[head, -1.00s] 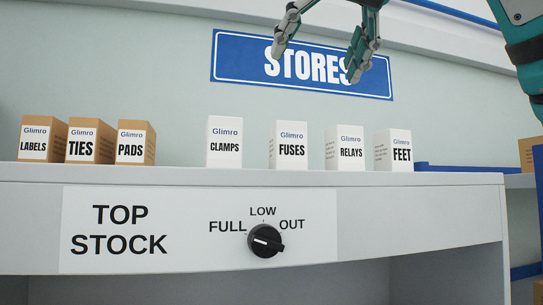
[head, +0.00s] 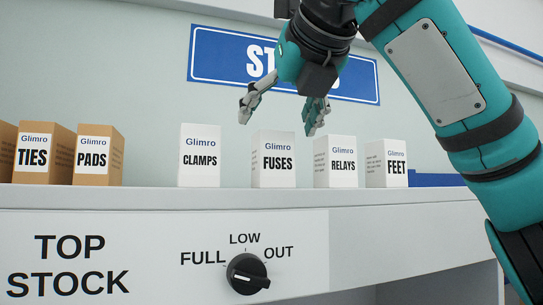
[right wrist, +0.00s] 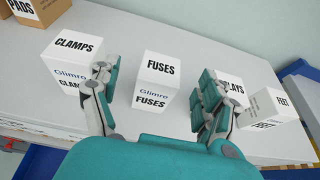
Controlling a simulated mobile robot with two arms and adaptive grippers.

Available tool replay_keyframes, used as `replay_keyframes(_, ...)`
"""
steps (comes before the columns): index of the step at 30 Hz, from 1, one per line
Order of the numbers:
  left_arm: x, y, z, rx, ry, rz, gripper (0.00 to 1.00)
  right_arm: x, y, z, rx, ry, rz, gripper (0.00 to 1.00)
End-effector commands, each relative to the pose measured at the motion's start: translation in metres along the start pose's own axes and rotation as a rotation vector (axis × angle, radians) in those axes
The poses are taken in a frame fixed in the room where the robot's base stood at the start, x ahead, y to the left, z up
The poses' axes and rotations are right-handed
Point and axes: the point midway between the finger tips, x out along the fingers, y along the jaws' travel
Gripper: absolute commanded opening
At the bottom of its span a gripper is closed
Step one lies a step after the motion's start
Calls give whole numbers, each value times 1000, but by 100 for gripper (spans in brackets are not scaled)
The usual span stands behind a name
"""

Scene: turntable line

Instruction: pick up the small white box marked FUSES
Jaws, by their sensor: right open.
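The small white FUSES box (head: 273,160) stands upright on the shelf top, between the CLAMPS box (head: 200,156) and the RELAYS box (head: 335,162). My right gripper (head: 283,112) is open and empty, with its fingers pointing down above the FUSES box in the head view. In the right wrist view the FUSES box (right wrist: 155,80) shows between the two spread fingers (right wrist: 152,98), apart from both. The right finger hides part of the RELAYS box there. My left gripper is in neither current view.
The white FEET box (head: 386,163) stands right of RELAYS. Brown TIES (head: 45,153) and PADS (head: 99,155) boxes stand at left. A blue STORES sign (head: 215,55) is on the wall behind.

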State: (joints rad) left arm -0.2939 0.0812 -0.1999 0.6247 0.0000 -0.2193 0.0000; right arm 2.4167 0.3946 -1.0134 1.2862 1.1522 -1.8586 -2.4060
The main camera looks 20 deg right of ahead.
Motion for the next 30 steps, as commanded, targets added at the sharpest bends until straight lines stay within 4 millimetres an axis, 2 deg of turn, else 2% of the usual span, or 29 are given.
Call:
replay_keyframes(2,-2,-2,-11,0,17,-2,40,4,0,0,0,0,0,79)
replay_keyframes(5,-7,-2,-12,0,17,-2,40,13,-2,1,0,1,-2,79)
replay_keyframes(9,-20,0,-1,0,-1,0,40,35,-5,-1,-1,3,-2,79)
replay_keyframes(13,-25,2,12,-1,-22,3,40,50,-4,-2,1,1,-1,79)
replay_keyframes(17,-25,2,15,-1,-27,3,40,56,-4,-3,1,0,0,79)
replay_keyframes(22,-24,1,9,0,-19,2,40,55,-4,-4,1,-1,0,79)
replay_keyframes(30,-24,1,3,0,-8,1,40,55,-4,-4,1,0,0,44)
